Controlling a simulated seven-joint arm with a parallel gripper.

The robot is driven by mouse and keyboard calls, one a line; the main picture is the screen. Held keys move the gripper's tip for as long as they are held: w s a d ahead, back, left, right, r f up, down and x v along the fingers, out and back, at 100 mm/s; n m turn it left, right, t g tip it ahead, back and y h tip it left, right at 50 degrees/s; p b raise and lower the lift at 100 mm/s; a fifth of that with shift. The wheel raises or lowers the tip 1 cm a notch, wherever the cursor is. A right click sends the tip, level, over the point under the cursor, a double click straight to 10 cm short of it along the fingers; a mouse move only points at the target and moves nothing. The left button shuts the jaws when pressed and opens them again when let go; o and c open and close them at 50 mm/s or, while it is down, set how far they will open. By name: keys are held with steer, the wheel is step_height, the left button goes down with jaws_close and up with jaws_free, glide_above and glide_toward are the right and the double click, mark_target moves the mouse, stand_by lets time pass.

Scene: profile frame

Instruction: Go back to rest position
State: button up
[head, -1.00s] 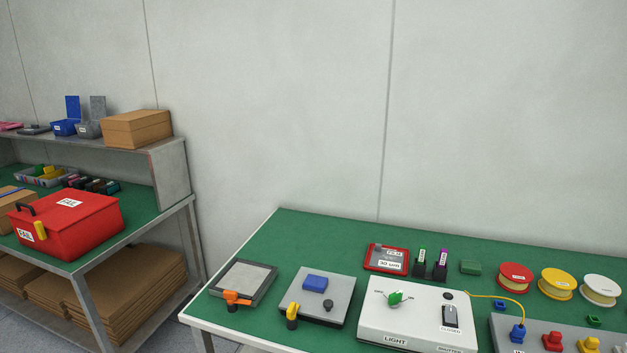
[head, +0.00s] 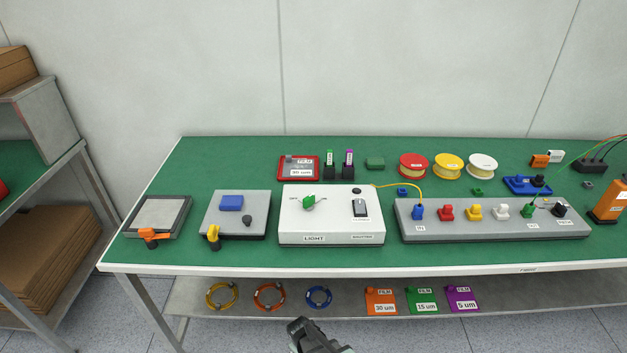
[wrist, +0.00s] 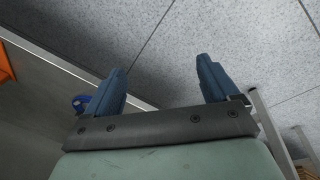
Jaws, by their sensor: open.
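My gripper (wrist: 161,88) shows in the wrist view with its two blue fingers well apart and nothing between them. Beyond the fingers is grey floor. In the head view, a dark part of my arm shows at the bottom centre, in front of the bench's lower shelf; the fingertips are not clear there. The green-topped bench (head: 240,160) stands in front of me, and my arm is apart from the things on it.
On the bench are a white light box (head: 333,228), a grey connector strip (head: 480,229), a grey plate (head: 228,225) and several spools (head: 448,166). The lower shelf (head: 340,297) holds rings and film packs. A second bench (head: 40,170) stands left. Floor (head: 110,320) between is clear.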

steer(key=s+d+m+g, duration=0.4)
steer(key=s+d, duration=0.6)
steer(key=s, duration=0.3)
steer(key=s+d+r+m+g, duration=0.1)
steer(key=s+d+m+g, duration=0.3)
steer(key=s+d, duration=0.5)
steer(key=s+m, duration=0.1)
steer(key=s, duration=0.3)
steer(key=shift+d+r+g+y, duration=0.2)
steer(key=shift+d+g+y, duration=0.1)
steer(key=shift+d+g, duration=0.1)
